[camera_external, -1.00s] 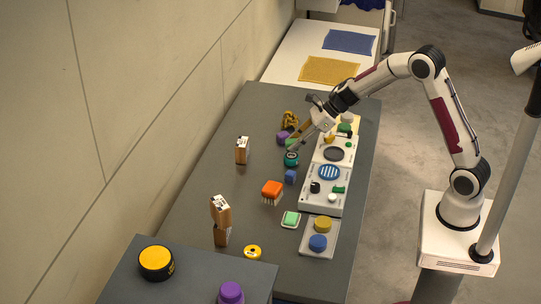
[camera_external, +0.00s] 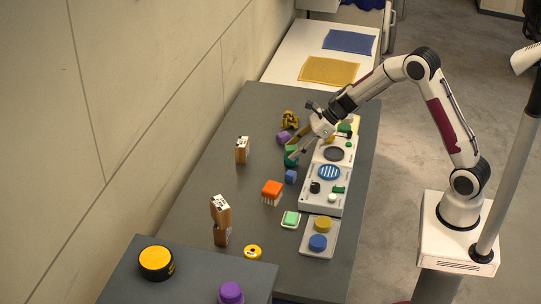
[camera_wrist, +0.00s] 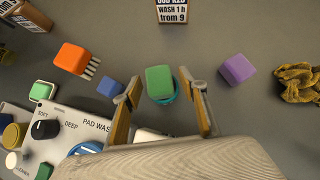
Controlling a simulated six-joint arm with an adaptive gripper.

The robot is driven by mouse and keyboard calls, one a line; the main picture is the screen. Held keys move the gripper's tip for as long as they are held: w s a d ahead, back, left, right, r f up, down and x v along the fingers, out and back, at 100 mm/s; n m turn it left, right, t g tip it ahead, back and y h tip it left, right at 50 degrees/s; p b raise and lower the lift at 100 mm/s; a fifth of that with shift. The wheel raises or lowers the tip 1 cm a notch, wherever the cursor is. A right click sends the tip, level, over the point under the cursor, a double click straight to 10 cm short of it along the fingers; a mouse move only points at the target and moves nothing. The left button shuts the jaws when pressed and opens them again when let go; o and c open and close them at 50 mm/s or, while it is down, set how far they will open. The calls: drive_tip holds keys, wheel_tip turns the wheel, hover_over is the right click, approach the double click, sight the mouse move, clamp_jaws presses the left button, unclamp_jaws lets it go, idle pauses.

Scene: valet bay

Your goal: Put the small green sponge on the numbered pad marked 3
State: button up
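The small green sponge (camera_wrist: 160,82) is a green block between my fingers in the wrist view, with gaps on both sides. I cannot read a number 3 on any pad in either view.
A blue block (camera_wrist: 110,87), an orange brush (camera_wrist: 72,59) and a purple block (camera_wrist: 237,69) lie around. A light control panel (camera_external: 312,201) with knobs and round pads runs along the right side. A printed wooden block (camera_external: 242,150) stands left. Bare grey tabletop (camera_external: 215,180) lies between.

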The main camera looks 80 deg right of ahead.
drive_tip(key=shift+r, duration=0.1)
drive_tip(key=shift+s+d+r, duration=0.1)
drive_tip(key=shift+s+r, duration=0.15)
drive_tip(key=shift+r, duration=0.1)
drive_tip(key=v, duration=1.1)
drive_tip(key=shift+s, duration=0.15)
drive_tip(key=shift+r, duration=0.1)
idle(0.4)
